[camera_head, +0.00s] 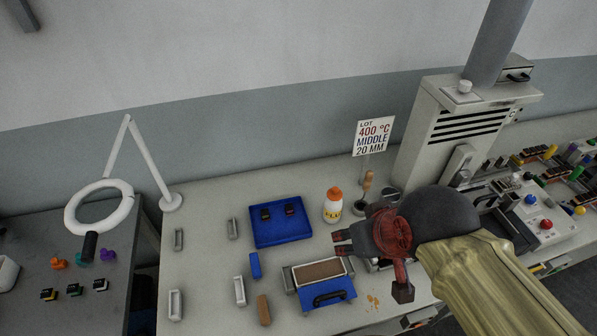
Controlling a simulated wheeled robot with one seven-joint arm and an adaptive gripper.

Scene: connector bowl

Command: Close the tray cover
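A blue tray (330,306) with a black handle on its front stands near the front of the light bench. A flat brown surface (319,271) with a pale rim shows on its top; I cannot tell whether this is a cover or the contents. Another, shallow blue tray (281,235) lies behind it to the left and has two small dark parts in it. My gripper (373,267) is to the right of and above the handled tray, with its two dark fingertips spread wide apart and nothing visible between them. It appears apart from the tray.
An orange-capped bottle (333,206) stands behind my gripper. A sign (373,137) and a grey machine (447,137) are at the back right. Small grey bins, a blue block (255,265) and a brown block (264,310) lie left of the handled tray. Orange crumbs (373,301) lie to its right.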

